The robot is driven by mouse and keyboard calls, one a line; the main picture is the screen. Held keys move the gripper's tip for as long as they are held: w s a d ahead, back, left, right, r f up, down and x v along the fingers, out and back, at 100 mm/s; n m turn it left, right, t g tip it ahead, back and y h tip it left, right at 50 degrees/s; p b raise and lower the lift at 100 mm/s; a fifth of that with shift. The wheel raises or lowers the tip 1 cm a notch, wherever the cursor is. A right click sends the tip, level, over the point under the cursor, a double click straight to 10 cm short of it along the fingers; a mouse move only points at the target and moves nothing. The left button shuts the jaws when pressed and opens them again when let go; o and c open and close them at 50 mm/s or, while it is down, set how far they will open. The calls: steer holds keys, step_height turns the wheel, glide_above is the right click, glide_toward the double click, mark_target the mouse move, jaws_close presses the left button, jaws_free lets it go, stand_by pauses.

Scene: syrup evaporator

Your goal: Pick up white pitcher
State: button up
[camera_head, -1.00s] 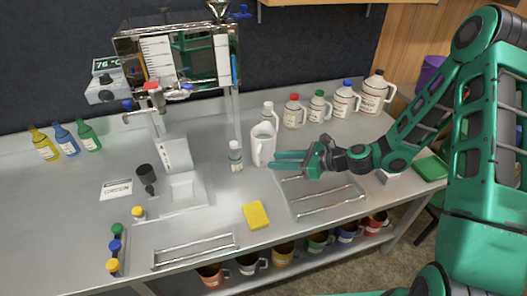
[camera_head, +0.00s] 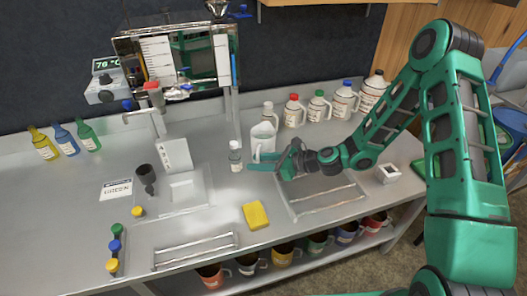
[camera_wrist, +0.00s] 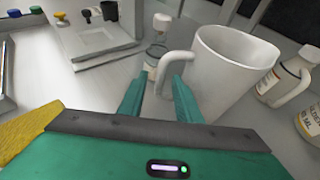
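The white pitcher (camera_head: 263,138) stands upright on the steel counter, right of a small white-capped bottle. In the wrist view the pitcher (camera_wrist: 226,75) fills the upper right, with its handle (camera_wrist: 174,62) turned toward my gripper. My gripper (camera_head: 250,163) is in front of the pitcher, low over the counter. In the wrist view my gripper (camera_wrist: 162,80) has its two fingers apart, with the lower part of the handle showing at the gap between the tips. I cannot tell whether a finger touches it.
The small bottle (camera_head: 235,156) stands close left of the pitcher. Several capped jugs (camera_head: 318,107) line the back right. A yellow sponge (camera_head: 255,215) and a metal rack (camera_head: 325,197) lie in front. The evaporator (camera_head: 180,60) stands behind, at the left.

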jaws_close()
steer(key=shift+r, duration=0.1)
stand_by(1.2)
